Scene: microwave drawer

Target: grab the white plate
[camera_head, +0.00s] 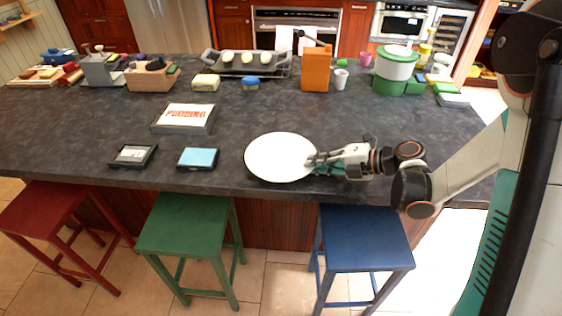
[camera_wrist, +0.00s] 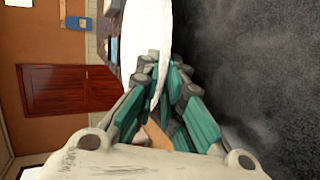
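The white plate (camera_head: 275,157) lies at the front edge of the dark counter, in the middle of the head view. It also shows in the wrist view (camera_wrist: 147,32), where its rim runs down between my fingers. My gripper (camera_head: 314,160) is at the plate's right rim, reaching in from the right. In the wrist view, the green and grey fingers of my gripper (camera_wrist: 162,75) are close together, one on each side of the rim, and look shut on it. The exact contact of the pads is partly hidden. The plate looks about flat on the counter.
Left of the plate are a small blue-topped box (camera_head: 198,158), a dark frame (camera_head: 133,156) and a boxed sign (camera_head: 186,117). An orange box (camera_head: 316,69), a tray (camera_head: 245,68) and green-white containers (camera_head: 396,64) stand behind. Stools (camera_head: 363,238) stand in front. The counter behind the plate is clear.

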